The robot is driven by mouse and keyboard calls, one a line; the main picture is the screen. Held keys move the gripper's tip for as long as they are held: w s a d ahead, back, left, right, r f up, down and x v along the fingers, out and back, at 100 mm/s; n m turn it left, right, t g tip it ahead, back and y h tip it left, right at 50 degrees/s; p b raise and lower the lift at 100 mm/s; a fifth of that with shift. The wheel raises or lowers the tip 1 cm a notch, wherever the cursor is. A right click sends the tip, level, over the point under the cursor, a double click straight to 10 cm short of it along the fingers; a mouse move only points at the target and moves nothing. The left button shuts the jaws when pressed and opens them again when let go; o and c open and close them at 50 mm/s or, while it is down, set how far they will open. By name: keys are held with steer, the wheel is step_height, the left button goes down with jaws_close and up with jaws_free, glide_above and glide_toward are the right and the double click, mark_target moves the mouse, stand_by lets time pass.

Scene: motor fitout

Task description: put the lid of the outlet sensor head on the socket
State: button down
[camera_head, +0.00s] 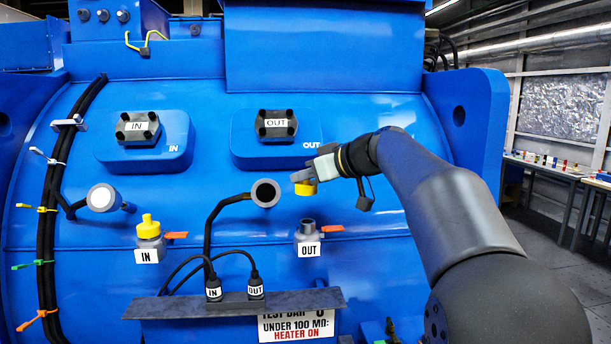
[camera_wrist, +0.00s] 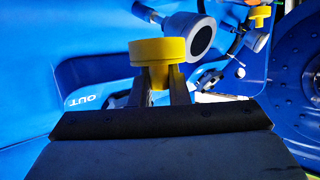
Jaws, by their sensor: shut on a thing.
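My gripper (camera_head: 318,175) is shut on a yellow lid (camera_head: 305,188), held in front of the blue housing. In the wrist view the lid (camera_wrist: 158,52) sits between the fingertips, its wide round part facing away from the gripper. In the head view the lid appears above an open grey neck on the fitting labelled OUT (camera_head: 308,231), apart from it. A round grey socket with a dark opening (camera_head: 265,193) is left of the lid, and also shows behind it in the wrist view (camera_wrist: 201,38). How far the lid is from either in depth I cannot tell.
The IN fitting (camera_head: 148,238) wears a yellow cap. A round part with a white face (camera_head: 102,198) is at the left. Black cables run to plugs on a ledge (camera_head: 180,307). Orange tags (camera_head: 334,229) stick out beside the fittings. The OUT terminal box (camera_head: 275,125) is above.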

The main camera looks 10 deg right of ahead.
steer(key=shift+d+f+b, duration=0.1)
steer(key=shift+b, duration=0.3)
steer(key=shift+f+b, duration=0.2)
steer(key=shift+b, duration=0.1)
step_height(320, 180, down, 5)
steer(key=b, duration=0.5)
steer(key=shift+f+b, duration=0.1)
steer(key=shift+b, duration=0.25)
steer(key=shift+b, duration=0.75)
stand_by(1.1)
steer(key=shift+f+b, duration=1.25)
steer(key=shift+b, duration=0.1)
steer(key=c, duration=1.3)
jaws_free()
